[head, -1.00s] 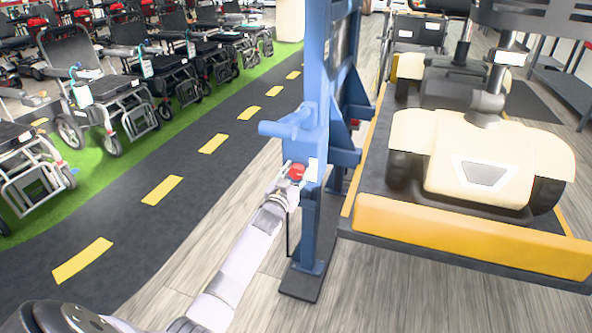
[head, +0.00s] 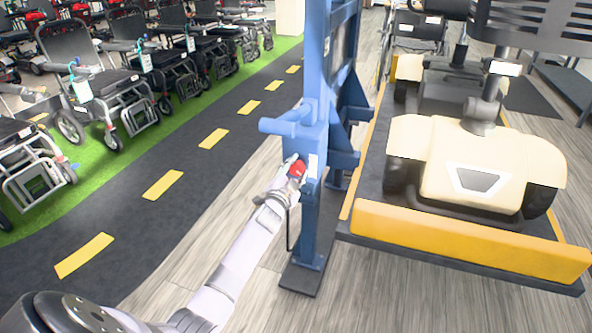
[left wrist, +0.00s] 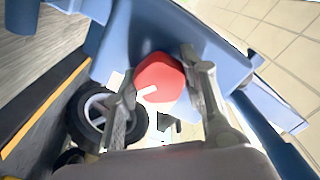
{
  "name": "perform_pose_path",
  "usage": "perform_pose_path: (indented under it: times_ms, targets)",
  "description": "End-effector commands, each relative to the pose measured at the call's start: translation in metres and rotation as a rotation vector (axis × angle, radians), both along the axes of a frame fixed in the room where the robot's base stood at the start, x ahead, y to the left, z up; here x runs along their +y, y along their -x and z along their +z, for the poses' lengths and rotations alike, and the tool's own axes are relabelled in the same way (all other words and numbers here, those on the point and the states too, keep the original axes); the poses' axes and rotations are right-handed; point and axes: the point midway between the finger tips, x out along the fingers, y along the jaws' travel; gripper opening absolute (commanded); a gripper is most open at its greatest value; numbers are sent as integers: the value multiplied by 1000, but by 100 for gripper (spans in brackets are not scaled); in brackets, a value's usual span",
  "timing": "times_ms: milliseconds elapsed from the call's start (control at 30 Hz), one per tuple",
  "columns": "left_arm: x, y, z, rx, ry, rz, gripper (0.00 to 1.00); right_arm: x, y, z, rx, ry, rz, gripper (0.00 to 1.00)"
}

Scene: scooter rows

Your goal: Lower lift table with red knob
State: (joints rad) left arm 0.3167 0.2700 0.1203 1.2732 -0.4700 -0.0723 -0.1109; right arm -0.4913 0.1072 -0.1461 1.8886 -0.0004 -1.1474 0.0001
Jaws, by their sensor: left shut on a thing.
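The red knob (head: 298,168) sits on the blue upright frame (head: 312,90) of the lift. My left gripper (head: 293,168) is shut on it. In the left wrist view the red knob (left wrist: 160,72) lies between the two fingers of the left gripper (left wrist: 160,88), and a white mark on it points down and left. The lift table (head: 460,235) has a yellow front edge and stands low, right of the frame. A cream scooter (head: 480,160) is on it. My right gripper is not in view.
A blue horizontal bar (head: 280,127) sticks out left of the frame, just above my gripper. Rows of wheelchairs (head: 110,95) stand on green flooring at the left. A dark lane with yellow dashes (head: 163,185) runs between. Wood floor is clear in front.

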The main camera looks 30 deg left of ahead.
Motion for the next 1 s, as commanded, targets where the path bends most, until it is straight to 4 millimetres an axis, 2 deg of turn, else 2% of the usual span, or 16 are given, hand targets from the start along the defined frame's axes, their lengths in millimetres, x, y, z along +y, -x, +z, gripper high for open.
perform_pose_path:
  times_ms: [633, 667, 933, 1000]
  targets:
    - [-1, 0, -1, 12, -47, -1, 11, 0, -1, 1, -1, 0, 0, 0]
    - [-1, 0, -1, 12, -46, -1, 41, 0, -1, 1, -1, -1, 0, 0]
    - [0, 0, 0, 12, -46, -1, 59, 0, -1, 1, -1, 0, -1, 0]
    - [0, 0, 0, 12, -46, -1, 59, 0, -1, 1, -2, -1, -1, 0]
